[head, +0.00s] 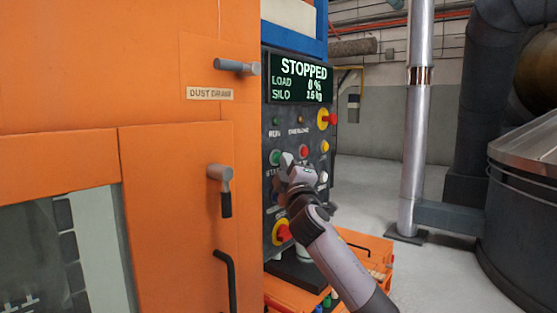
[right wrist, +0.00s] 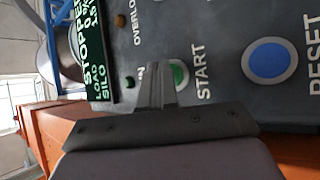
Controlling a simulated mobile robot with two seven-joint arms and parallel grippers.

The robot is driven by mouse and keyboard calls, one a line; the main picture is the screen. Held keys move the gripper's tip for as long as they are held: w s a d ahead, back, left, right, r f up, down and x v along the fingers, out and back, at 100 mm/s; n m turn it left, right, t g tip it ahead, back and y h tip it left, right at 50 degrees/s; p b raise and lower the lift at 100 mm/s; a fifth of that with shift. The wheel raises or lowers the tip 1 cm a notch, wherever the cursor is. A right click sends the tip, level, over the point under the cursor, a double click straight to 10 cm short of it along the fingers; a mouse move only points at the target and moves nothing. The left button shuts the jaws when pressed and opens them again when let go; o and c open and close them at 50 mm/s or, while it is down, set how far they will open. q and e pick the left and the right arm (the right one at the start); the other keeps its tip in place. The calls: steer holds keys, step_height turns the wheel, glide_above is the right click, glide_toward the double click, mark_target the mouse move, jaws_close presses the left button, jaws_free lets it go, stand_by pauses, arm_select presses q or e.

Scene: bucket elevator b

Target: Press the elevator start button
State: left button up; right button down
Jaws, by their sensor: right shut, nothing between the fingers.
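The control panel (head: 268,205) stands on the side of the orange machine. Its display (head: 300,80) reads STOPPED, load 0 %. The green start button (head: 275,157) is at the panel's left; in the right wrist view (right wrist: 181,77) it sits beside the START label, partly hidden by my fingers. My right gripper (head: 284,162) is shut and empty, its fingers pointing at the panel close to the green button. In the right wrist view its fingertips (right wrist: 156,68) overlap the button's left edge. I cannot tell whether they touch it. My left gripper is not in view.
A red button (head: 304,152) is right of the start button. Red knobs on yellow (head: 323,119) sit at upper right and lower on the panel. A blue RESET button (right wrist: 268,60) is nearby. An orange bin (head: 365,248) stands below.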

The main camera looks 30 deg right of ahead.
steer(key=shift+w, duration=0.2)
stand_by(0.6)
steer(key=shift+s+d+p, duration=0.2)
steer(key=shift+s+p, duration=0.1)
steer(key=shift+s, duration=0.45)
steer(key=s, duration=0.1)
steer(key=s+d+p, duration=0.1)
steer(key=s, duration=0.1)
steer(key=s+d, duration=0.1)
steer(key=shift+s+p, duration=0.3)
steer(key=shift+p, duration=0.1)
stand_by(0.4)
